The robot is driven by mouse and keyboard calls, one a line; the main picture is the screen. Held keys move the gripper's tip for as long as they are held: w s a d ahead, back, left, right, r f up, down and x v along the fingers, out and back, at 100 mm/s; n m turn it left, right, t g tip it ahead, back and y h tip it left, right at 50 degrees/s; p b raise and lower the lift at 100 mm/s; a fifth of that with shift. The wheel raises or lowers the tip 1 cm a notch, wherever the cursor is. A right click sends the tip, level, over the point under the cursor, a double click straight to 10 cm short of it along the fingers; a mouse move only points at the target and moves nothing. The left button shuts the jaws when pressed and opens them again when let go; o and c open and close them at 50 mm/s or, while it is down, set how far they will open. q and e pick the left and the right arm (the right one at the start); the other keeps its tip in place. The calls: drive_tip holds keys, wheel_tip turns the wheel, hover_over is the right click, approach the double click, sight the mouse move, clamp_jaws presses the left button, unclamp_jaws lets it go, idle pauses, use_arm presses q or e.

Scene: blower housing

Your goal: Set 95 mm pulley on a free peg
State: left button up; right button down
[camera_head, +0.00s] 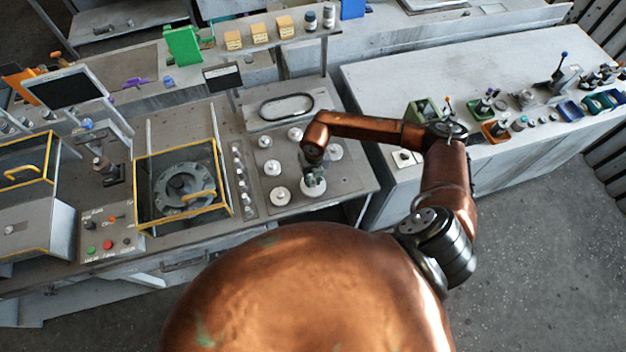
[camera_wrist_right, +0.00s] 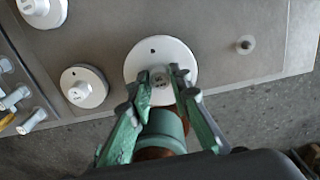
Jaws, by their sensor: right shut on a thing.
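My right gripper (camera_head: 314,180) is at the front right of the grey pulley board (camera_head: 345,184). In the right wrist view its green fingers (camera_wrist_right: 161,82) are shut on the hub of a large white pulley (camera_wrist_right: 146,58), which has one small dark hole. This pulley (camera_head: 313,189) is at or just above the board; I cannot tell whether it is on a peg. A bare peg (camera_wrist_right: 245,44) stands to its right in the wrist view. A smaller pulley (camera_wrist_right: 84,88) sits to its left. No size label is readable. My left gripper is not in view.
Other white pulleys (camera_head: 280,196) sit on the board. A row of small metal parts (camera_head: 241,180) and a yellow-framed guard (camera_head: 183,185) over a round housing lie left. A belt loop (camera_head: 286,107) lies behind. A side bench (camera_head: 400,75) stands right.

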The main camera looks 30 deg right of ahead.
drive_tip(key=shift+f, duration=0.15)
drive_tip(key=shift+f+b, duration=0.4)
drive_tip(key=shift+b, duration=0.1)
drive_tip(key=shift+f, duration=0.1)
idle(0.4)
drive_tip(key=shift+f+b, duration=0.35)
drive_tip(key=shift+b, duration=0.05)
drive_tip(key=c, duration=1.7)
unclamp_jaws()
